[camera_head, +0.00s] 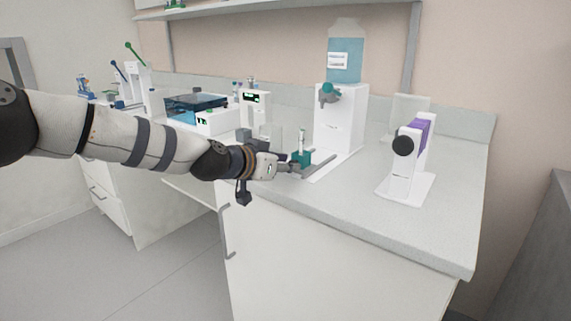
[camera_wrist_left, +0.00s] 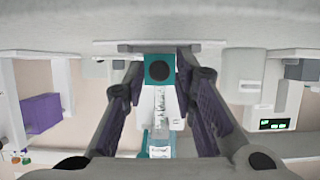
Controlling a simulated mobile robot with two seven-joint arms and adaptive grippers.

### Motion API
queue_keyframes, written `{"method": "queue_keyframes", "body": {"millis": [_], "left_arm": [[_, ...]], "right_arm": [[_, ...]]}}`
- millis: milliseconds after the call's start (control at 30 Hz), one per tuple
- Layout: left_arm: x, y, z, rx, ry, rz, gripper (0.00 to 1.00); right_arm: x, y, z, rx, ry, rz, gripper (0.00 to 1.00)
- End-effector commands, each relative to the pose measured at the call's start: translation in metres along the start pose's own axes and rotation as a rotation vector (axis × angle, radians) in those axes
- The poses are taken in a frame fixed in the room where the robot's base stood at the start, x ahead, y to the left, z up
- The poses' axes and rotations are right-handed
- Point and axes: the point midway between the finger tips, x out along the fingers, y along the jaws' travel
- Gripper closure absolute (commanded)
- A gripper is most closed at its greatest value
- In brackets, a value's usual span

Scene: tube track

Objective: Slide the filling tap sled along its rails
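The teal tap sled (camera_head: 301,158) sits on the rails (camera_head: 319,167) at the foot of the white filling stand (camera_head: 340,122). A clear tube (camera_head: 302,140) stands upright in it. My left gripper (camera_head: 289,168) is at the sled's near side. The graduated tube (camera_wrist_left: 160,105) shows beyond. My right gripper is out of view.
A white device with a black knob and purple part (camera_head: 405,160) stands to the right on the grey counter (camera_head: 440,225). A white display box (camera_head: 255,102) and a blue-lidded unit (camera_head: 194,106) stand to the left. The counter's front right is clear.

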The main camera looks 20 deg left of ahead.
Motion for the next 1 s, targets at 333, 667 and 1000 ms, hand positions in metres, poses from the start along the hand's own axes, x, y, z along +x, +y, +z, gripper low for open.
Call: {"method": "queue_keyframes", "body": {"millis": [333,667,1000], "left_arm": [[-0.023,-0.001,-0.004,0.002,0.006,-0.001,0.75],[-0.106,0.000,-0.003,0.001,0.006,-0.002,0.75],[-0.121,0.000,-0.001,0.000,0.002,-0.001,0.75]], "right_arm": [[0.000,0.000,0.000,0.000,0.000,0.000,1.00],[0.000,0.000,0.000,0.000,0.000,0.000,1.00],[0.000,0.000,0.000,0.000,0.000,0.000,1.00]]}}
